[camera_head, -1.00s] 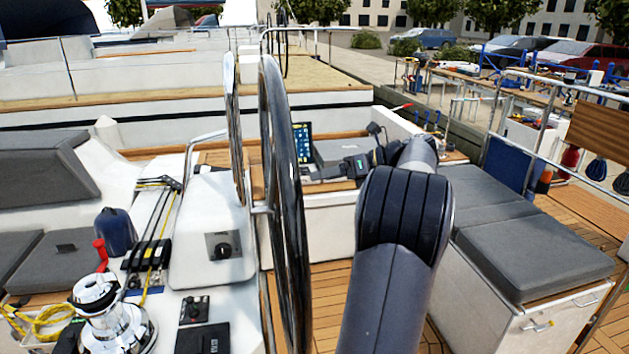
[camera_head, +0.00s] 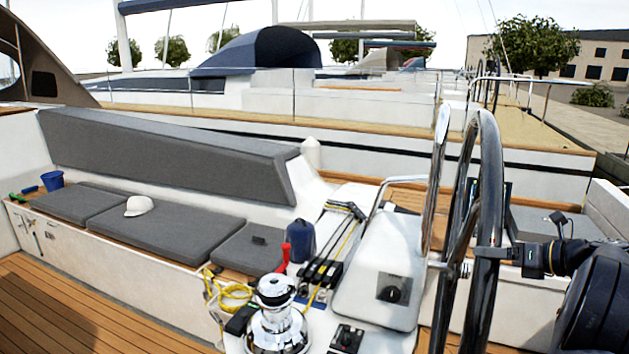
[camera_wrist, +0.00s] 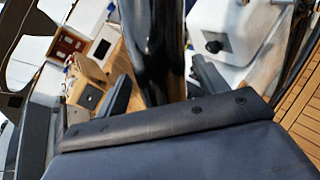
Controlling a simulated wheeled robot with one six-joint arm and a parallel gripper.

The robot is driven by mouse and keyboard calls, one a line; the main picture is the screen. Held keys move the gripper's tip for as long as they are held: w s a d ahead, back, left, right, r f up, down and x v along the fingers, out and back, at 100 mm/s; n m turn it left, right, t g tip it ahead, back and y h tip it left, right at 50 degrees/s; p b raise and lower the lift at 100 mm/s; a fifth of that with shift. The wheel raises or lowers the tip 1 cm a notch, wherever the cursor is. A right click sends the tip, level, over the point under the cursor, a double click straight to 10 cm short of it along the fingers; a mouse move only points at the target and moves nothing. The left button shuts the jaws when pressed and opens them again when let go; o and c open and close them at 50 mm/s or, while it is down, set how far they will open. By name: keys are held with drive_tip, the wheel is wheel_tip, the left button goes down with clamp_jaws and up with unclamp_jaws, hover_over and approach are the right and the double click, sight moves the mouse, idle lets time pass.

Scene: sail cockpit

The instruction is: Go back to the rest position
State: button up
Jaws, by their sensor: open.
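My gripper (camera_head: 482,254) is at the right of the head view, in front of the large black steering wheel (camera_head: 490,180). Its jaws point left and overlap the wheel rim in the picture. In the wrist view the two fingers of the gripper (camera_wrist: 162,75) stand apart, and a dark glossy band, likely the wheel rim, runs between them. I cannot tell whether it touches them or lies beyond. I see nothing held. My arm fills the lower right corner.
A chrome winch (camera_head: 276,310) and a console with a black knob (camera_head: 393,290) stand left of the wheel. Grey bench cushions (camera_head: 165,240) bear a white cap (camera_head: 139,206). A blue bucket (camera_head: 52,180) is far left. Deck planks (camera_head: 70,310) at lower left are clear.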

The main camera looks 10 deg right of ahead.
drive_tip(key=shift+x, duration=1)
drive_tip(key=shift+s+f, duration=0.1)
drive_tip(key=shift+f, duration=0.05)
drive_tip(key=shift+s, duration=0.1)
